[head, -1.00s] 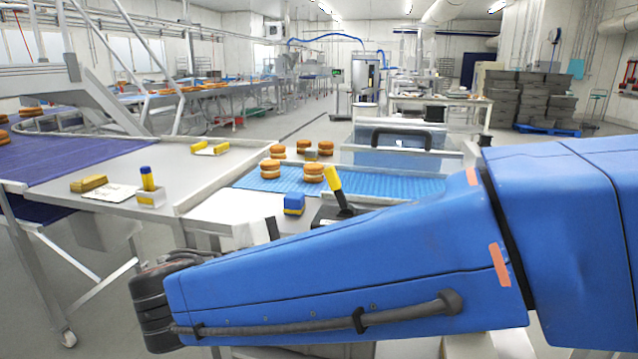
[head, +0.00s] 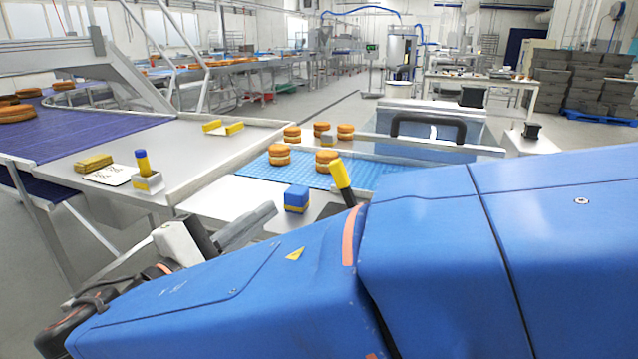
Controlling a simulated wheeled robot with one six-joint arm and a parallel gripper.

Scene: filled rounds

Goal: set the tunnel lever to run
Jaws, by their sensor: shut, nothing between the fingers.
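The lever has a yellow grip (head: 341,174) on a dark shaft, and its top leans to the left in the head view. It stands at the near edge of the blue belt (head: 375,178). My blue arm hides its base, and I see no run marking. My gripper (head: 266,214) shows left of the lever, beyond my arm, with its grey fingers pointing right. It is shut and empty, and apart from the lever. A clear cover with a black handle (head: 428,120) stands behind the lever, over the belt.
A blue block with a yellow base (head: 297,199) sits between my gripper and the lever. Several filled rounds (head: 327,160) stand on the belt. A blue-and-yellow peg in a holder (head: 146,180), a card (head: 108,175) and yellow blocks (head: 222,128) lie on the left table.

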